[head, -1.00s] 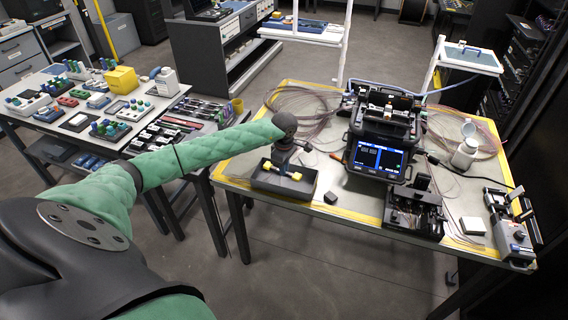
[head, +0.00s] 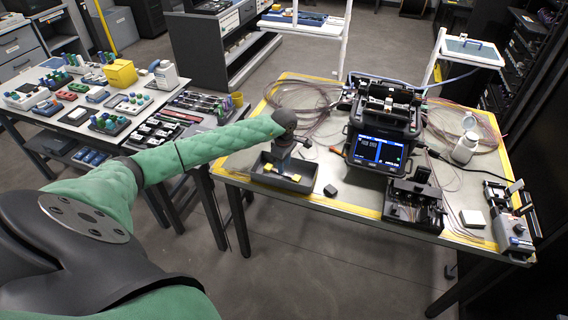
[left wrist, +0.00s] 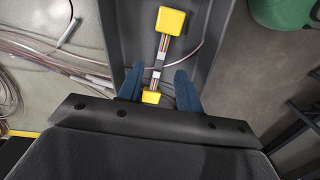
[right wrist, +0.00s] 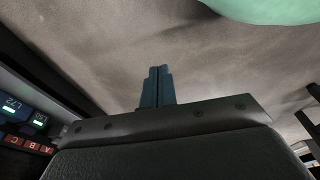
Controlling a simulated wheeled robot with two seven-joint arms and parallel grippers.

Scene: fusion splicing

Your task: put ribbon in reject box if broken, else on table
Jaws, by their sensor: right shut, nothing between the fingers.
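The ribbon (left wrist: 156,74), a thin strip with a yellow block at each end, lies in the dark grey open box (head: 312,168) at the table's left front. In the left wrist view the box wall (left wrist: 216,40) runs beside it. My left gripper (left wrist: 158,73) is over the box, its fingers apart on either side of the ribbon, with visible gaps. In the head view the left gripper (head: 281,162) points down into the box and hides part of the ribbon. My right gripper (right wrist: 157,72) is shut and empty, away from the table objects.
The fusion splicer (head: 380,150) with a lit screen stands right of the box. A small dark block (head: 330,190) lies between box and a black device (head: 414,203). A white bottle (head: 465,148) and fibre coils (head: 300,105) are farther back. Free table lies in front of the splicer.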

